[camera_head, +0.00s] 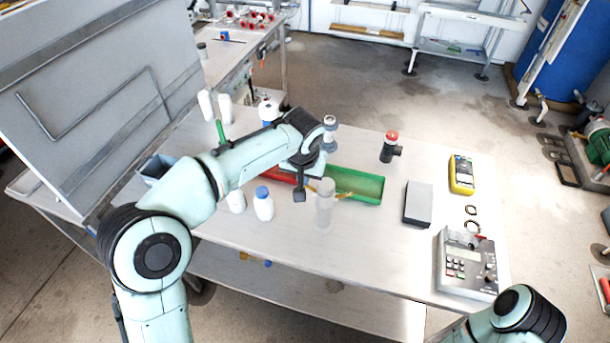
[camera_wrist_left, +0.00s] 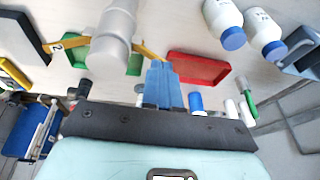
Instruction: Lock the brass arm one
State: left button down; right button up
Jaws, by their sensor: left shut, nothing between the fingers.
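A pale translucent cylinder (camera_head: 325,205) stands upright near the front of the table, and it fills the upper left of the left wrist view (camera_wrist_left: 115,30). Two brass arms stick out from it on opposite sides. One brass arm (camera_wrist_left: 69,44) carries a label reading 2. The other brass arm (camera_wrist_left: 147,50) carries no label that I can read; its end is close to my left fingertips. My left gripper (camera_head: 299,195) is shut and empty, just left of the cylinder in the head view. Its blue fingers (camera_wrist_left: 161,75) show in the wrist view. I cannot tell whether they touch the brass arm. My right gripper is out of view.
A green tray (camera_head: 365,187) and a red tray (camera_head: 280,177) lie behind the cylinder. White bottles with blue caps (camera_head: 263,205) stand left of it. A dark box (camera_head: 418,203), a grey meter (camera_head: 465,262) and a yellow multimeter (camera_head: 461,174) are to the right.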

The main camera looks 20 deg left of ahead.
pick_arm(q)
jog(key=a+f+n+h+b, duration=0.1)
jog(key=a+f+h+b, duration=0.2)
jog(key=f+h, duration=0.4)
notch_tip(320, 180, down, 2)
jog(key=shift+a+h+b, duration=0.15)
jog(key=shift+h+b, duration=0.25)
jog(key=shift+b, duration=0.3)
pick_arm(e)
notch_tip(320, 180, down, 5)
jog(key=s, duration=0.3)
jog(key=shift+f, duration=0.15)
pick_arm(q)
jog(key=shift+r, duration=0.1)
dwell(1.2)
jog(key=shift+d+r, duration=0.15)
jog(key=shift+d, duration=0.65)
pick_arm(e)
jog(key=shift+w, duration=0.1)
